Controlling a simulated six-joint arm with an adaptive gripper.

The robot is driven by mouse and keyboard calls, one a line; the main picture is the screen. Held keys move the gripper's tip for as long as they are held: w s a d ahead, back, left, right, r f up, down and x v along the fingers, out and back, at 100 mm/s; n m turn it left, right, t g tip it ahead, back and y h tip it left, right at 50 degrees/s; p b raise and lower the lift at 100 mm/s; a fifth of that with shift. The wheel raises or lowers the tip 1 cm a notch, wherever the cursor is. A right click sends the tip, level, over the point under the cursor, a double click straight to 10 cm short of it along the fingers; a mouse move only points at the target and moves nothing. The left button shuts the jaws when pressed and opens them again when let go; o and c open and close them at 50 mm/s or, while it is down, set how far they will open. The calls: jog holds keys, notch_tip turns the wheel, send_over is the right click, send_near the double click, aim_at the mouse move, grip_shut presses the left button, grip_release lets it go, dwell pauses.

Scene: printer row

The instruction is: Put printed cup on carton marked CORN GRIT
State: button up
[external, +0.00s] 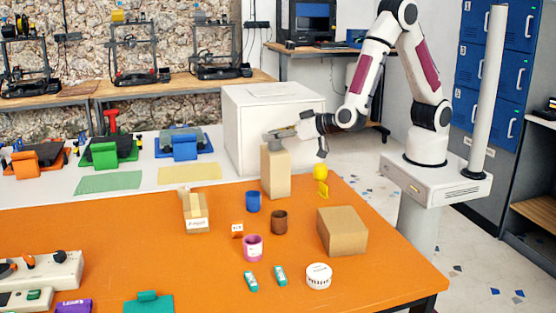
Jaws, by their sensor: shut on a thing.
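My gripper (278,135) is at the top of a tall plain brown carton (275,175), at the back of the orange table. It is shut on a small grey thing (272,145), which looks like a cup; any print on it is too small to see. The grey thing is right at the carton's top; I cannot tell whether it touches it. A smaller tan carton (192,204) with a white label stands to the left; its lettering is too small to read. A blue cup (253,202), a brown cup (279,223) and a pink cup (252,248) stand in front.
A large white box (250,105) stands close behind my gripper. A wide brown box (343,232) is at right, with a yellow item (321,181) behind it. A white round tub (318,276) and two green-and-white items (280,275) lie in front. The table's left middle is clear.

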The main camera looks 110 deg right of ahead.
jog(key=shift+f, duration=0.15)
jog(key=o, duration=0.8)
jog(key=shift+o, duration=0.2)
jog(key=shift+r, duration=0.2)
jog(key=shift+s+a, duration=0.1)
jog(key=shift+a, duration=0.05)
jog(key=v, duration=1.1)
jog(key=shift+s+a+r, duration=0.2)
jog(key=shift+s, duration=0.05)
jog(key=shift+w, duration=0.1)
